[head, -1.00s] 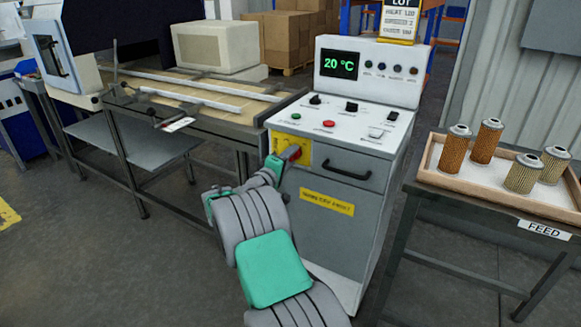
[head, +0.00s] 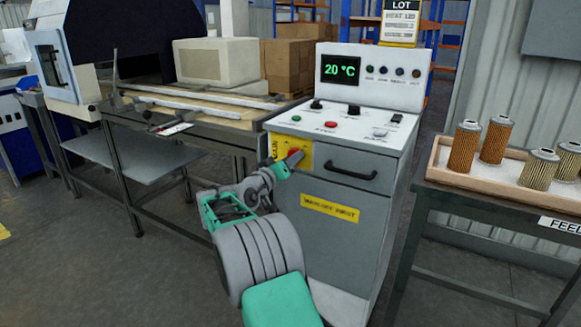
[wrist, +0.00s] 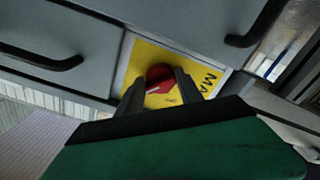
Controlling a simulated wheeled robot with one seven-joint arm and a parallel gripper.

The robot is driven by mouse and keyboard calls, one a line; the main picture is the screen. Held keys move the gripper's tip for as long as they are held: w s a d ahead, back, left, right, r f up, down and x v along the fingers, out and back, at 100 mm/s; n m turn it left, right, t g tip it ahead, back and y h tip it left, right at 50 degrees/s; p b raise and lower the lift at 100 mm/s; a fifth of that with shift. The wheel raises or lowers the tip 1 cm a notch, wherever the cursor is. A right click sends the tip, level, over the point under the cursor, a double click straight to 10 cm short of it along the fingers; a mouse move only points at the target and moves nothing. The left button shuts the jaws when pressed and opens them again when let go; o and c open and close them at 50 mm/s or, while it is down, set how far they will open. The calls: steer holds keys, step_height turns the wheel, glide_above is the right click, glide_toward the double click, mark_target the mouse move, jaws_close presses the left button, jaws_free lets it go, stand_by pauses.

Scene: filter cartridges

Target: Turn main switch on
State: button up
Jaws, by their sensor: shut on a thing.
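The main switch is a red rotary knob on a yellow plate (head: 306,153) on the front of the grey control cabinet (head: 340,245). In the wrist view the red knob (wrist: 158,76) sits between the two dark fingers, with a pale pointer mark on its face. My gripper (head: 292,160) is at the plate, shut on the knob; it also shows in the wrist view (wrist: 160,92). In the head view the gripper hides part of the knob. The cabinet's display (head: 341,70) reads 20 °C in green.
A drawer handle (head: 340,170) juts out right of the switch. A feed table with a tray (head: 436,160) of several filter cartridges stands at the right. A conveyor bench (head: 200,118) stands at the left. Grey floor shows in front.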

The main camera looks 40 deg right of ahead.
stand_by(0.5)
steer(key=o, duration=1.4)
steer(key=shift+a, duration=0.1)
steer(key=p+v, duration=0.1)
steer(key=v, duration=0.6)
steer(key=shift+s+a, duration=0.1)
steer(key=shift+a, duration=0.2)
